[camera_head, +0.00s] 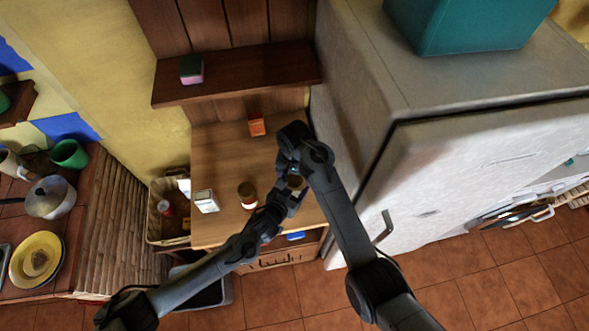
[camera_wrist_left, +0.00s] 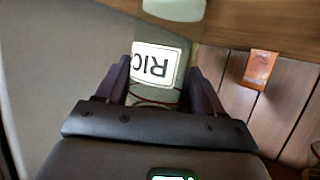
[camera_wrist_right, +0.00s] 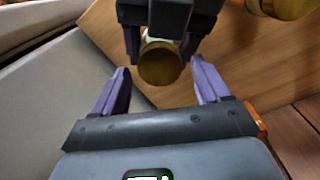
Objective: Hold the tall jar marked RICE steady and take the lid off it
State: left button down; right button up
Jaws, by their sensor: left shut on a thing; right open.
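The RICE jar shows in the left wrist view as a clear jar with a white label (camera_wrist_left: 157,65), its lettering upside down and partly cut off. My left gripper (camera_wrist_left: 160,72) is shut on the jar's body, one finger on each side. In the right wrist view the jar's round brass-coloured lid (camera_wrist_right: 160,64) faces me, with the left gripper's fingers beside it. My right gripper (camera_wrist_right: 160,80) is open above the lid, its fingers apart on either side and not touching it. In the head view my arms hide most of the jar (camera_head: 295,182).
Another jar with a brownish lid (camera_head: 247,188) stands left of the grippers on the wooden counter (camera_head: 225,155). A white labelled object (camera_head: 206,201) is further left. An orange packet (camera_head: 257,127) lies behind. The fridge (camera_head: 360,120) stands close on the right.

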jog(key=shift+f, duration=0.65)
jog(key=shift+c, duration=0.2)
jog(key=c, duration=1)
jog(key=n, duration=0.3)
jog(key=o, duration=1.1)
jog(key=shift+o, duration=0.2)
jog(key=shift+r, duration=0.1)
